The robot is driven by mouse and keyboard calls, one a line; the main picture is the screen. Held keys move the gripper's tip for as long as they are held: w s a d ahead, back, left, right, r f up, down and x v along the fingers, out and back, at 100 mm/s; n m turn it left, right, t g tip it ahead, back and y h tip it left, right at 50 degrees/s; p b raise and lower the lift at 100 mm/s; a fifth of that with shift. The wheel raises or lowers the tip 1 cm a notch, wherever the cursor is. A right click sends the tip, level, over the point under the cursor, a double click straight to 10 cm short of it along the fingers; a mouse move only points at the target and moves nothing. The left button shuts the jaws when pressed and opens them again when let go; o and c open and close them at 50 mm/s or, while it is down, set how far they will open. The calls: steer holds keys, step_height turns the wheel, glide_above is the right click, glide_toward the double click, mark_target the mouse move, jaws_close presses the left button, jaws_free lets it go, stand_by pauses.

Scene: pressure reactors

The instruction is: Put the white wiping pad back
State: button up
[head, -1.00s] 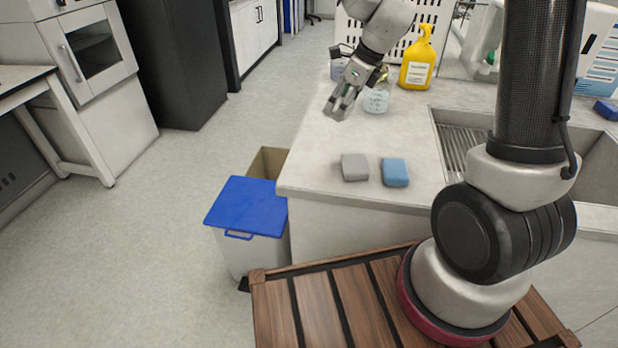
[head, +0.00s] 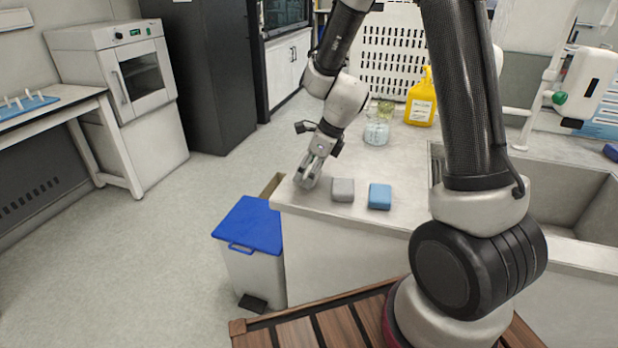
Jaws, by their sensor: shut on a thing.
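My gripper (head: 307,181) is low over the front left corner of the counter, pointing down, left of the grey pad. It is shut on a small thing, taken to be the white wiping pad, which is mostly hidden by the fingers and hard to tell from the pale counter. A grey pad (head: 343,190) and a blue pad (head: 380,196) lie flat side by side on the counter (head: 335,217). I cannot tell whether the held pad touches the counter.
A beaker (head: 377,133) and a yellow bottle (head: 422,100) stand farther back, by a white perforated rack (head: 385,62). A sink (head: 560,190) is at the right. A bin with a blue lid (head: 250,223) stands on the floor left of the counter.

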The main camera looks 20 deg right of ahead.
steer(key=shift+f, duration=1.05)
steer(key=shift+f, duration=0.15)
steer(key=o, duration=1)
steer(key=v, duration=1.3)
steer(key=s+d+r+n+h, duration=0.1)
steer(key=s+d+r+n, duration=0.2)
steer(key=s+n, duration=0.4)
steer(key=s+d+r+n+t+h, duration=0.1)
steer(key=s+d+r+n, duration=0.3)
steer(key=s+n, duration=0.4)
steer(key=s+d+r+n+h, duration=0.1)
steer(key=s+d+r+n, duration=0.2)
steer(key=s+r+n, duration=0.2)
steer(key=s+n, duration=0.3)
steer(key=n, duration=0.2)
steer(key=shift+d+h, duration=0.25)
steer(key=shift+h, duration=0.15)
